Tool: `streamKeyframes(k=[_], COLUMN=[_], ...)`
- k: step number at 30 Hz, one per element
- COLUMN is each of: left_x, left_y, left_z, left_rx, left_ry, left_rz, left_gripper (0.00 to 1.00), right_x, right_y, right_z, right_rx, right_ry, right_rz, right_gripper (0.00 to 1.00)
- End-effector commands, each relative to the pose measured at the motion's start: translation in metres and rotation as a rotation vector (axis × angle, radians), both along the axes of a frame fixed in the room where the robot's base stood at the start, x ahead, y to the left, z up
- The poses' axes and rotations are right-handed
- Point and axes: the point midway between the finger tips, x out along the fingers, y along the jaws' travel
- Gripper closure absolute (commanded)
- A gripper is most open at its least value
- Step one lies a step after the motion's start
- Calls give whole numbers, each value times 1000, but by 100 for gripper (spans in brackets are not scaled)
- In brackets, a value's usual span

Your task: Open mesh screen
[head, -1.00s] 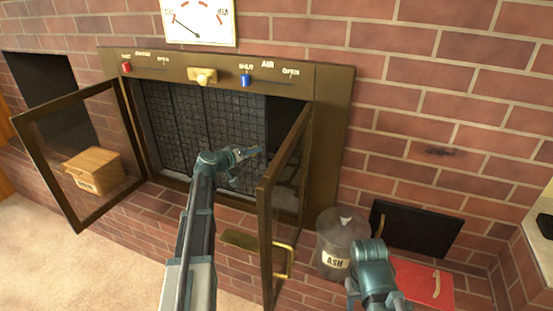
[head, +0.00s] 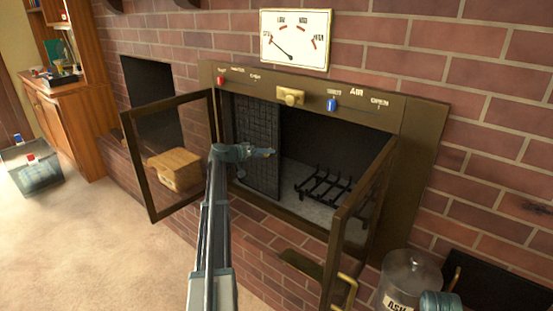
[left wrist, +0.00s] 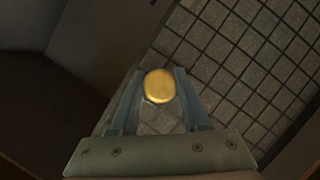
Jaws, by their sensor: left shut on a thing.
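The dark mesh screen (head: 258,120) stands at the left side of the firebox opening, and the right part of the opening is uncovered. My left gripper (head: 265,153) is at the mesh's right edge. In the left wrist view my left gripper (left wrist: 160,88) is shut on a round gold knob (left wrist: 159,86), with the mesh grid (left wrist: 245,60) behind and to the right. The knob is hidden in the head view. Only a teal part of my right arm (head: 441,303) shows at the bottom right; its fingers are out of frame.
Two framed glass doors stand open, left (head: 172,205) and right (head: 338,225). A black grate (head: 325,187) lies inside the firebox. An ash can (head: 410,280) is at the lower right. A wicker basket (head: 174,168) shows behind the left door's glass.

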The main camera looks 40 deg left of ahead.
Motion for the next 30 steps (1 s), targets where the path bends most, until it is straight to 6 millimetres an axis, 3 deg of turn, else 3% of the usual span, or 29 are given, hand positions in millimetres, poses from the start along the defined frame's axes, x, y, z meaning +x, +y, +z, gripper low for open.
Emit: streamKeyframes(k=[6, 18, 19, 23, 30], left_x=[1, 1, 1, 1, 1], left_y=[16, 17, 17, 16, 16], left_z=[0, 0, 0, 0, 0], left_rx=[1, 1, 1, 0, 0], left_ry=[0, 0, 0, 0, 1], left_rz=[2, 2, 2, 1, 1], left_gripper=[100, 100, 48, 25, 24], right_x=[0, 0, 0, 0, 0], right_y=[0, 0, 0, 0, 0], right_z=[0, 0, 0, 0, 0], right_rx=[0, 0, 0, 0, 0], right_ry=[0, 0, 0, 0, 0], right_rz=[0, 0, 0, 0, 0], right_gripper=[50, 50, 50, 50, 50])
